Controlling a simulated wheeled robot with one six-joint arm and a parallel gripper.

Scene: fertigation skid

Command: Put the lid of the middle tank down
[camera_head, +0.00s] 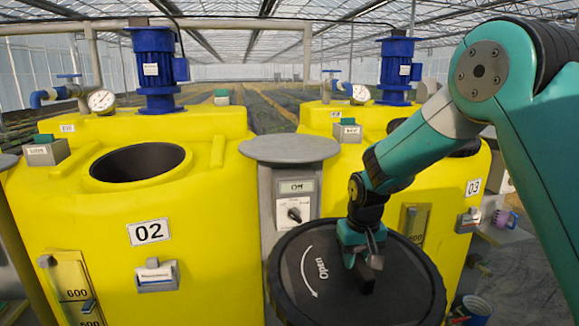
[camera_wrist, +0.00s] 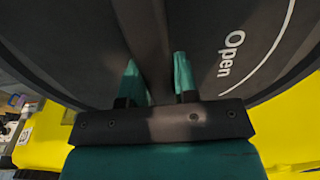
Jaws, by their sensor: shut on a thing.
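A round black lid (camera_head: 415,292) with a white arrow and the word "Open" is held by my gripper (camera_head: 364,262). In the wrist view the lid (camera_wrist: 70,45) fills most of the picture, and its raised bar handle (camera_wrist: 146,35) runs between the fingers of my gripper (camera_wrist: 158,82), which is shut on it. Yellow tank 02 (camera_head: 215,225) stands left of the lid, with its round top opening (camera_head: 140,162) uncovered. The lid appears to be in front of the gap between the tanks. It hides the lower front of tank 03 (camera_head: 385,185).
A grey control pedestal (camera_head: 290,150) with a display and knob stands between the tanks, partly behind the lid. Blue motors (camera_head: 155,70) and a pressure gauge (camera_head: 102,102) rise behind the opening. A small grey box (camera_head: 46,150) sits left of it. A blue bucket (camera_head: 473,309) is low right.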

